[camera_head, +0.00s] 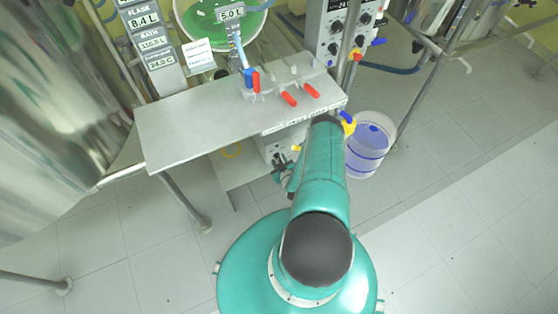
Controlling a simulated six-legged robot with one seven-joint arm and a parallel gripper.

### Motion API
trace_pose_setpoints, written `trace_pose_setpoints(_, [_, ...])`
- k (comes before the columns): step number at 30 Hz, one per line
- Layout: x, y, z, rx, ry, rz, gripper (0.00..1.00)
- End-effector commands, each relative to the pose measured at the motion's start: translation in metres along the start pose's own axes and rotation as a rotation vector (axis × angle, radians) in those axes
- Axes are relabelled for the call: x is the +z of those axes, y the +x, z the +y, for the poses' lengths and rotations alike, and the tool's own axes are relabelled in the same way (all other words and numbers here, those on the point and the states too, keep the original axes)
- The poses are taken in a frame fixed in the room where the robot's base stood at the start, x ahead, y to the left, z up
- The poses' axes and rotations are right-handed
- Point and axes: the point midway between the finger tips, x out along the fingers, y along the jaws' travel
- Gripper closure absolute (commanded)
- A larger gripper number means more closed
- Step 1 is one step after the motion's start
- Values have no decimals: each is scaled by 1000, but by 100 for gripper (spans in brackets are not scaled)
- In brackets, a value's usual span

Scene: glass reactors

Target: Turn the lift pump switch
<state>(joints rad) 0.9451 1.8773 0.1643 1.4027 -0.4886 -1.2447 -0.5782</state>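A pale box (280,147) sits under the front edge of the grey bench, with small dark fittings on its face. It may carry the lift pump switch, but I cannot make the switch out. My teal arm reaches forward from the bottom centre and hides part of the box and the bench edge. My gripper (281,168) appears as a small dark shape just below the box, left of the arm. Its fingers are too small to tell whether they are open or touching anything.
The grey bench (190,125) carries a manifold with red and blue valve handles (289,98). A control panel with knobs (345,22) stands behind. A clear bucket of blue liquid (368,150) is right of my arm. A steel vessel (50,100) fills the left. Open floor lies right.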

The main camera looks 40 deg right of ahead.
Motion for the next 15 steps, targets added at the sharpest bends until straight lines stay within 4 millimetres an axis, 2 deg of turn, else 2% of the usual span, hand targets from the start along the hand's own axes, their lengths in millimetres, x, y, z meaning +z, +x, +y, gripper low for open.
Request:
trace_pose_setpoints(3, [0, 7, 0, 0, 0, 0, 64])
trace_pose_setpoints(10, [0, 7, 0, 0, 1, 0, 64])
trace_pose_setpoints(15, [0, 7, 0, 0, 1, 0, 93])
